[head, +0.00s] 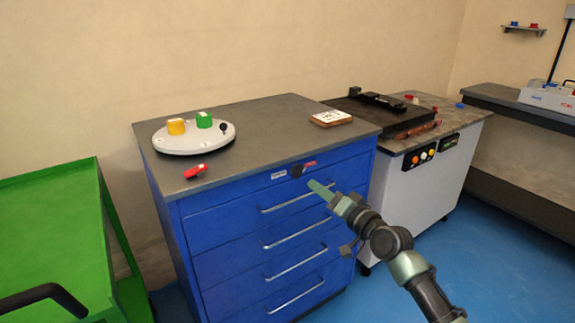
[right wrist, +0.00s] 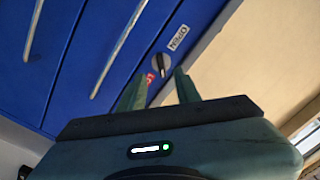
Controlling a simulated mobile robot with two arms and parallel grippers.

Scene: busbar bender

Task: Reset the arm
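My right arm (head: 392,240) reaches in from the lower right in the head view. Its right gripper (head: 318,188) is in front of the top drawer of the blue cabinet (head: 225,225). In the right wrist view, the two green fingers of the right gripper (right wrist: 163,80) stand apart with nothing between them. Beyond the fingertips is a dark knob (right wrist: 160,64) on the cabinet front, which also shows in the head view (head: 297,171). A white label and a red label flank it. My left gripper is out of view.
The cabinet top holds a round grey plate (head: 185,146) with yellow and green blocks, a red tool (head: 195,171) and a white board (head: 331,118). A machine bench (head: 425,180) stands right of the cabinet, a green cart (head: 50,220) left. Blue floor is open at right.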

